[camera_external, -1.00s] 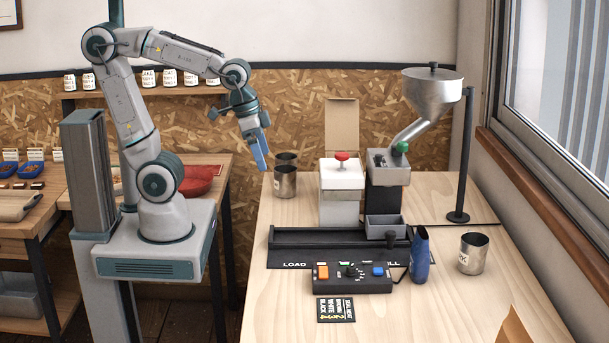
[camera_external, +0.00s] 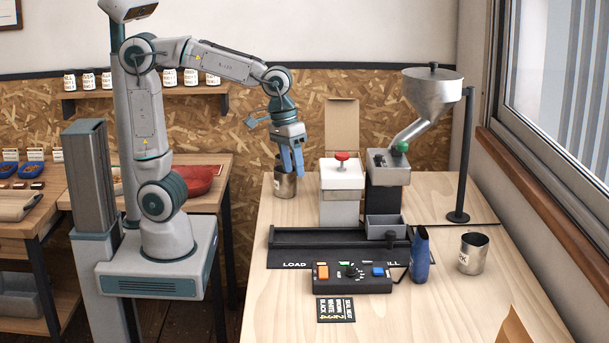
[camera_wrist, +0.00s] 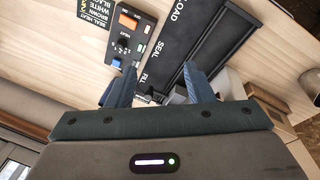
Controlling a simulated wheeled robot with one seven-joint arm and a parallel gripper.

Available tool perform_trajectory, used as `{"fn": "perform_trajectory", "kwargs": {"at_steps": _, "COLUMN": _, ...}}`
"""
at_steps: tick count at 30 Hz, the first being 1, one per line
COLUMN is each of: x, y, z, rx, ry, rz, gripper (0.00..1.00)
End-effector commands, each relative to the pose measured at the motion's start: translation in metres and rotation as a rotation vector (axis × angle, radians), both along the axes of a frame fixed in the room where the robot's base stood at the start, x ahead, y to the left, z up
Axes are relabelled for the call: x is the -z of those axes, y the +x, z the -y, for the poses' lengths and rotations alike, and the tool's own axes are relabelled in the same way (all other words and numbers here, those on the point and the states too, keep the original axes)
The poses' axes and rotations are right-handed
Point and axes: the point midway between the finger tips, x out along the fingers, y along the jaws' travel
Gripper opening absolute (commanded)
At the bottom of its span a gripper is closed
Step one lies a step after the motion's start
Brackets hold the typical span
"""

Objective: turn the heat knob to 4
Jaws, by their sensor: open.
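The heat knob (camera_external: 351,270) is a small black dial in the middle of a black control box (camera_external: 330,286). The box also carries an orange switch and a blue button, and lies at the front of the sealer. The knob also shows in the wrist view (camera_wrist: 122,46), under a HEAT label; its setting is too small to read. A black card (camera_external: 335,310) with heat settings lies in front of the box. My gripper (camera_external: 292,172) is open and empty, pointing down above the table's back left, well away from the knob. Its blue fingers also show in the wrist view (camera_wrist: 158,90).
Metal cups (camera_external: 285,184) stand behind my fingers. Another metal cup (camera_external: 473,253) and a dark blue object (camera_external: 420,255) stand right of the box. A white press with a red knob (camera_external: 342,175) and a hopper (camera_external: 431,90) stand behind. The table's left front is clear.

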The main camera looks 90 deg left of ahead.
Motion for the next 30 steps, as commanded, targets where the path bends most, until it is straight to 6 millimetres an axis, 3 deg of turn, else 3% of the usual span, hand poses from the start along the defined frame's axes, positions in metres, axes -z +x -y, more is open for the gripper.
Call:
{"fn": "perform_trajectory", "kwargs": {"at_steps": 1, "x": 0.013, "y": 0.018, "z": 0.008, "rx": -0.054, "ry": -0.01, "rz": -0.029, "gripper": 0.47}}
{"fn": "perform_trajectory", "kwargs": {"at_steps": 9, "x": 0.052, "y": 0.095, "z": 0.052, "rx": -0.386, "ry": -0.016, "rz": -0.147, "gripper": 0.47}}
{"fn": "perform_trajectory", "kwargs": {"at_steps": 15, "x": 0.08, "y": 0.132, "z": 0.085, "rx": -0.574, "ry": 0.014, "rz": -0.189, "gripper": 0.47}}
{"fn": "perform_trajectory", "kwargs": {"at_steps": 25, "x": 0.1, "y": 0.145, "z": 0.1, "rx": -0.659, "ry": 0.031, "rz": -0.202, "gripper": 0.47}}
{"fn": "perform_trajectory", "kwargs": {"at_steps": 30, "x": 0.13, "y": 0.145, "z": 0.099, "rx": -0.658, "ry": 0.033, "rz": -0.203, "gripper": 0.47}}
